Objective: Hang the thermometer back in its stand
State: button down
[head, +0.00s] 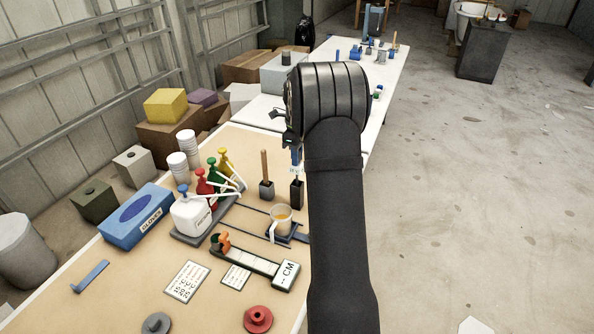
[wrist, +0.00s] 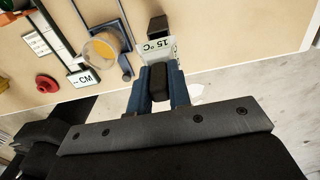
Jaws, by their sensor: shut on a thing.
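The thermometer (wrist: 157,47), with a pale display reading 15 °C, is in my gripper (wrist: 158,85). The two blue fingers are shut on its dark body. In the head view my gripper (head: 296,158) is partly hidden behind my arm, and little of the thermometer shows below it. A dark upright holder (head: 297,194), which looks like the stand, is just below my gripper. In the wrist view a dark block (wrist: 158,25) shows just beyond the display, probably the same holder. I cannot tell whether the thermometer touches it or is above it.
A cup of amber liquid (head: 281,220) stands left of the holder. A holder with a wooden-handled tool (head: 266,188) is beside it. Pump bottles (head: 193,212), a glove box (head: 138,217) and a CM gauge (head: 287,275) lie further left and forward. The table's right edge is close.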

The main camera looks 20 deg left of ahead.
jog(key=shift+f, duration=2.9)
jog(key=shift+f, duration=0.15)
jog(key=c, duration=1.3)
grip_release()
jog(key=shift+c, duration=0.2)
notch_tip(320, 180, up, 13)
jog(key=shift+f, duration=0.2)
jog(key=shift+f, duration=4.45)
